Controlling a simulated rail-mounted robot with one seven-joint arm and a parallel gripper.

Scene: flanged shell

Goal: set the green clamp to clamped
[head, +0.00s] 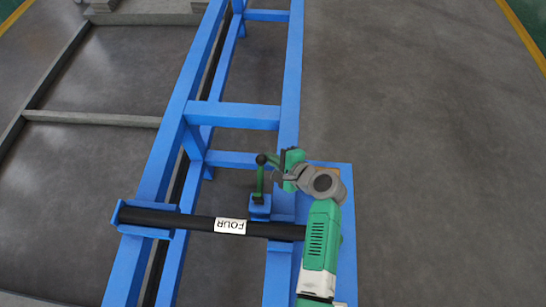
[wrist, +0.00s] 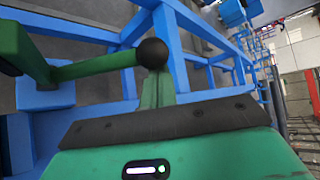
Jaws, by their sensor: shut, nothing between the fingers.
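The green clamp (head: 260,181) stands on a small blue block beside the black bar. Its green lever ends in a black ball knob. In the wrist view the lever (wrist: 95,67) runs from the left to the knob (wrist: 152,53) at the upper middle. My gripper (head: 273,161) is just right of the knob in the head view. In the wrist view its green fingers (wrist: 157,90) are together and empty, with their tips right at the knob. I cannot tell whether they touch it. The clamp's lower part is mostly hidden in the wrist view.
A black bar (head: 190,219) labelled FOUR lies across the blue frame (head: 235,115), in blue end supports. Blue rails and crossbeams surround the clamp. Grey floor (head: 430,160) is clear on the right. A grey frame (head: 90,118) lies at the left.

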